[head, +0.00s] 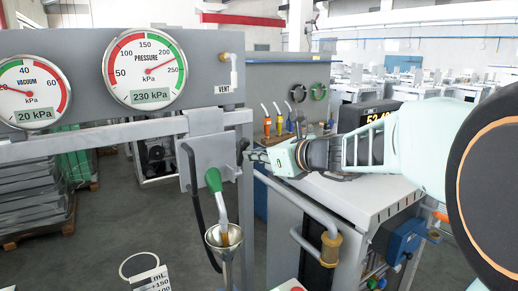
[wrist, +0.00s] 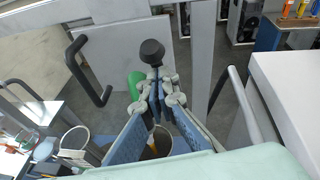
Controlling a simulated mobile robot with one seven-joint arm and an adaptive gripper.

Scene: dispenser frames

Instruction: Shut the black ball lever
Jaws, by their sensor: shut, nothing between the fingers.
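The black ball lever (wrist: 152,52) shows in the wrist view as a dark ball on a short stem, just beyond my fingertips. In the head view a dark piece of it (head: 243,147) shows at the right side of the grey dispenser plate. My gripper (wrist: 157,84) is shut and empty, its tips close to the ball's stem. I cannot tell whether they touch it. In the head view my gripper (head: 252,156) reaches in from the right to the lever. The fingers hide the stem's lower part.
A black curved handle (head: 195,190) runs down the plate's left side. A measuring beaker (head: 150,279) stands at lower left. A grey cabinet (head: 365,195) with a rail stands under my arm.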

